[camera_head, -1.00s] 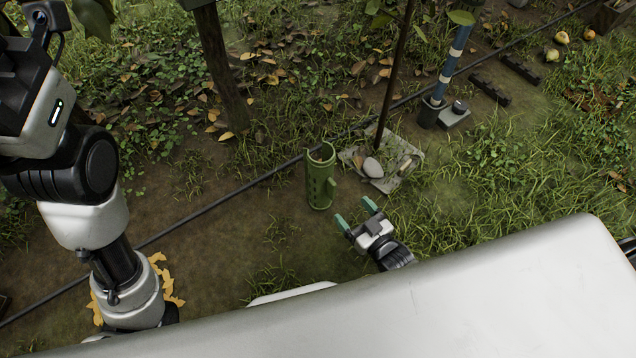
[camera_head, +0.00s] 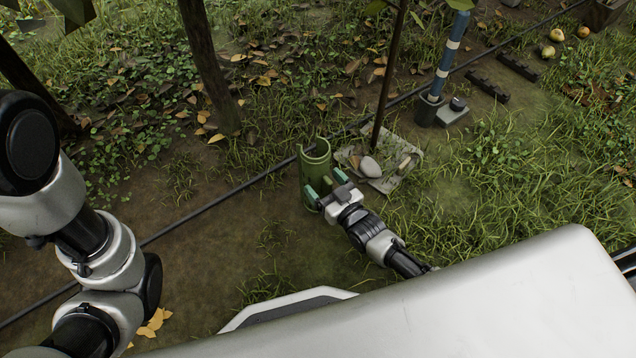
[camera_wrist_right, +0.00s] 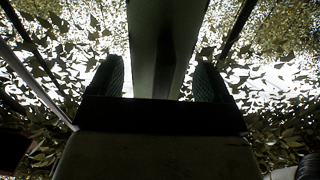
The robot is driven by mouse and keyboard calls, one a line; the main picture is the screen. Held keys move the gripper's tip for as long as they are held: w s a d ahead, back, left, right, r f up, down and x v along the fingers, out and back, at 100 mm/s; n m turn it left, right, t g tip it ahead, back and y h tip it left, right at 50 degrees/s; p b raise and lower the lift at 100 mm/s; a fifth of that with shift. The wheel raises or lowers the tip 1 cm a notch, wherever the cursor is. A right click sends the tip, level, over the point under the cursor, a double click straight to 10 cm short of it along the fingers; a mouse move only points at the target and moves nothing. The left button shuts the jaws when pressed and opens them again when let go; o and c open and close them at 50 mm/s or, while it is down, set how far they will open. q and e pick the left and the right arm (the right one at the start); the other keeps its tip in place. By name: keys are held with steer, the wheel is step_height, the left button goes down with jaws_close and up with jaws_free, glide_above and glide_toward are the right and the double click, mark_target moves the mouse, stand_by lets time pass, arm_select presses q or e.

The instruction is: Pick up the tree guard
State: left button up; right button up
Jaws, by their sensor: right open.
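The tree guard is a green, open-topped tube (camera_head: 316,158) that stands upright on the bare soil in the head view. My right gripper (camera_head: 326,186) is at the tube's near side, its teal fingertips apart and overlapping the lower part of the tube. In the right wrist view, the two ridged fingers (camera_wrist_right: 157,80) stand wide apart, with a dark upright surface (camera_wrist_right: 165,40), likely the guard, between them. Whether either finger touches it I cannot tell. My left arm shows at the left of the head view, but its gripper is out of sight.
A pale sheet (camera_head: 395,178) with a stone (camera_head: 369,166) lies just right of the guard, by a thin stem (camera_head: 388,85). A black hose (camera_head: 225,197) runs behind the guard. A blue-banded post (camera_head: 445,65) stands further right.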

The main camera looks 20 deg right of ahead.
steer(key=c, duration=0.8)
